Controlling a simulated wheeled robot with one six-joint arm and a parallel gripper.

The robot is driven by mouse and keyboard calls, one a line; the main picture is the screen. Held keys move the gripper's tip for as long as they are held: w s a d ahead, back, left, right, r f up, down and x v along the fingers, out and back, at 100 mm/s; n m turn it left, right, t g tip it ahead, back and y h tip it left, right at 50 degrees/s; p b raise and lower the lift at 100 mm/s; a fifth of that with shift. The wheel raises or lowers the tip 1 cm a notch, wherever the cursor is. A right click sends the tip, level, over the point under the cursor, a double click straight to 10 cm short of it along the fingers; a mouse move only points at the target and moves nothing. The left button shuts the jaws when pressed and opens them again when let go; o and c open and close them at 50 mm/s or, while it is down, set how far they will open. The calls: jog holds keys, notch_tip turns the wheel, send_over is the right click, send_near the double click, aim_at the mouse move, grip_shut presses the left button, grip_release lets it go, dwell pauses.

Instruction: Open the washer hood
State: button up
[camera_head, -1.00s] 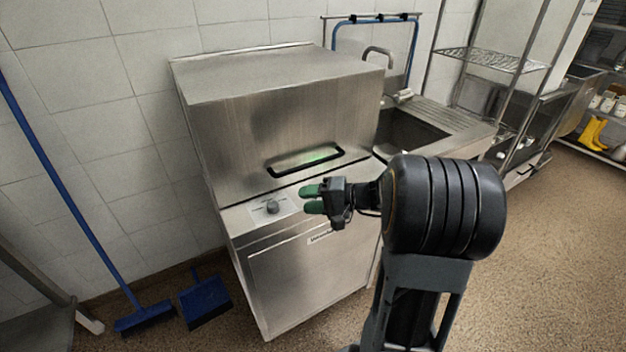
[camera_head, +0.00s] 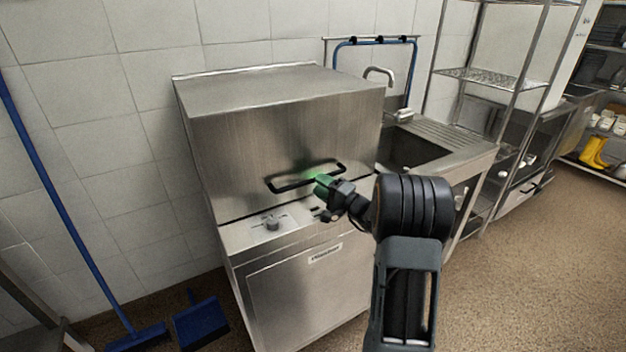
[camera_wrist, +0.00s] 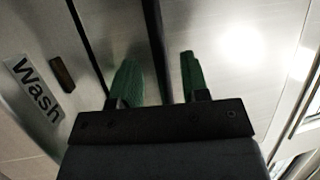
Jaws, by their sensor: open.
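The washer hood (camera_head: 250,140) is a brushed steel box, down on the washer's base (camera_head: 305,290). A black bar handle (camera_head: 292,187) runs across the lower front of the hood. My gripper (camera_head: 322,183), with green fingertips, is at the right part of this handle. In the wrist view the open green fingers (camera_wrist: 158,75) stand on either side of a dark bar (camera_wrist: 153,25), which looks like the handle. The fingers are apart, and contact with the bar cannot be told. The gripper body hides part of the bar.
A control knob (camera_head: 272,222) sits on the panel below the hood. A sink (camera_head: 410,150) with a tap stands to the right, beside a steel rack (camera_head: 490,80). A blue broom (camera_head: 140,338) and dustpan (camera_head: 200,322) are at the lower left. Floor is clear at right.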

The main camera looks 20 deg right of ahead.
jog(key=shift+x, duration=1.7)
grip_shut()
